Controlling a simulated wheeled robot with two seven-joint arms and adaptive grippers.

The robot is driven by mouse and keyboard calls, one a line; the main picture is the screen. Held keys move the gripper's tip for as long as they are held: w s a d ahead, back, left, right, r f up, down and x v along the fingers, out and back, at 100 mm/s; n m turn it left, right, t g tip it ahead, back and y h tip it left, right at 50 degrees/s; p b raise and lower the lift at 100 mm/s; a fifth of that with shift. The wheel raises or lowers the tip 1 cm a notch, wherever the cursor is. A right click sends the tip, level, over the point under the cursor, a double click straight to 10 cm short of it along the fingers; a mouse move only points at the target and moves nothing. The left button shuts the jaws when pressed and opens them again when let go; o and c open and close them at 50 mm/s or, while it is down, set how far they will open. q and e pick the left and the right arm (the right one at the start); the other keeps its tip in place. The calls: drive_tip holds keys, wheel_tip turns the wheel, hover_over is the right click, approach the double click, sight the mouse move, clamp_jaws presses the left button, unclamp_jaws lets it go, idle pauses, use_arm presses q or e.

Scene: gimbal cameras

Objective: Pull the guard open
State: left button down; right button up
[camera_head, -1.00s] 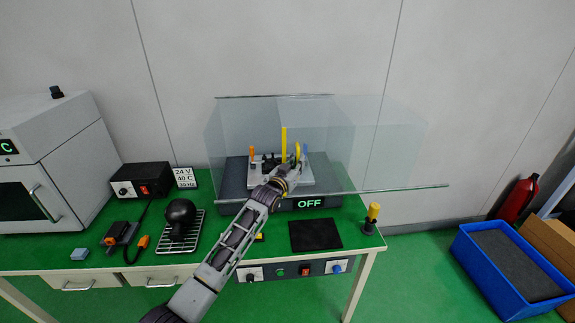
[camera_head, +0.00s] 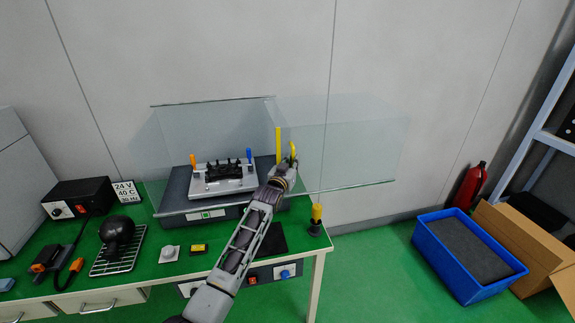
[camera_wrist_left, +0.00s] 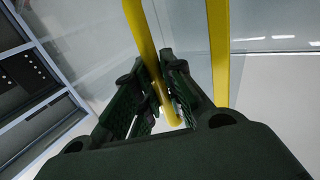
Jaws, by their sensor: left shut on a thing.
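The guard (camera_head: 345,140) is a clear box-like cover over the grey machine (camera_head: 180,203), with a yellow edge strip (camera_head: 278,144) and a yellow handle (camera_head: 292,149). The yellow strip stands near the machine's right end, and the clear panel reaches beyond it to the right. My left gripper (camera_head: 284,172) is at the handle. In the left wrist view its dark fingers (camera_wrist_left: 162,92) are shut on the yellow handle (camera_wrist_left: 145,45), with the yellow strip (camera_wrist_left: 218,50) beside it. My right gripper is not in view.
A fixture (camera_head: 222,178) with orange and blue levers sits on the machine. A yellow-topped post (camera_head: 316,218) stands at the bench's right corner. A black ball-shaped thing (camera_head: 117,230) rests on a rack at left. A blue bin (camera_head: 440,262) is on the floor at right.

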use_arm(q)
drive_tip(key=shift+w+d, duration=0.1)
drive_tip(key=shift+d, duration=0.35)
drive_tip(key=c, duration=1.8)
unclamp_jaws()
drive_tip(key=shift+o, duration=0.2)
drive_tip(key=shift+a, duration=0.1)
drive_tip(key=v, duration=1.2)
